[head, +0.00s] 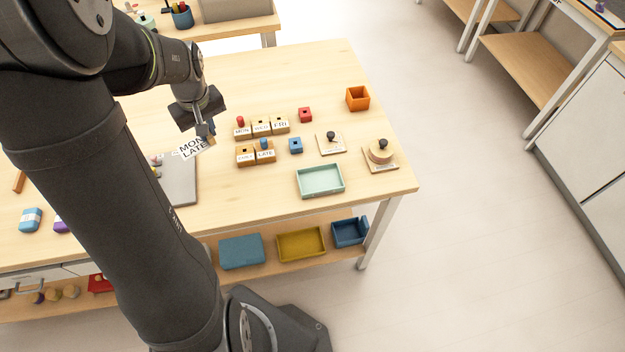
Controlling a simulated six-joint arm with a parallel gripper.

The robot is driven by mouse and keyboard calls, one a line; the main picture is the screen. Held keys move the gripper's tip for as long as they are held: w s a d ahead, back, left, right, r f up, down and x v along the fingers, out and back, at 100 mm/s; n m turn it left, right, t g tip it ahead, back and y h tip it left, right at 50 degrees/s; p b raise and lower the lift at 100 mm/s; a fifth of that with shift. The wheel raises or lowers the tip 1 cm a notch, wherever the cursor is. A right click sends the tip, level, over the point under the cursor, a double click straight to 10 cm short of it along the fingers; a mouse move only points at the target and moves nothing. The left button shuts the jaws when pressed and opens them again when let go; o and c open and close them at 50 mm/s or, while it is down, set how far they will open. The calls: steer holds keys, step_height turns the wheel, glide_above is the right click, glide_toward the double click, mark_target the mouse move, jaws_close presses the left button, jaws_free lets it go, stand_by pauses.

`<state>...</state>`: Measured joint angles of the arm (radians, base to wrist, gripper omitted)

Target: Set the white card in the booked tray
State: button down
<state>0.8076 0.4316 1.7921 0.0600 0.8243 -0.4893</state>
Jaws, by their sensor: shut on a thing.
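The white card (187,153) is printed MON LATE and is held tilted above the table, left of the labelled blocks. My gripper (211,139) is shut on the card at its right end. A mint green tray (320,194) stands empty on the table, right of and nearer than the card. No tray shows a readable "booked" label, so I cannot tell which one is meant. Wooden blocks marked MON (242,134), WED, FRI and LATE (265,155) stand behind the tray. A red peg is in MON and a blue peg is in LATE.
Red (305,115) and blue (295,146) holed blocks, an orange box (357,104) and two knobbed wooden plates stand to the right. A grey slab (183,180) lies below the card. The lower shelf holds a yellow tray (301,257) and blue containers. My arm hides the table's left part.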

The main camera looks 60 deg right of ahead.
steer(key=s+d+m, duration=0.2)
steer(key=s+d, duration=0.4)
steer(key=s, duration=0.5)
steer(key=s+d+r+m, duration=0.1)
steer(key=s+m, duration=0.1)
steer(key=s, duration=1.2)
steer(key=s+d+r+m, duration=0.1)
steer(key=s+r, duration=0.1)
steer(key=s, duration=1.2)
steer(key=shift+h, duration=0.3)
steer(key=w+d+f, duration=0.1)
steer(key=w+f, duration=0.1)
steer(key=w, duration=0.1)
steer(key=w+d+f, duration=0.1)
steer(key=w+f, duration=0.2)
steer(key=w+d+f, duration=0.2)
steer(key=w, duration=0.2)
steer(key=shift+f, duration=2.25)
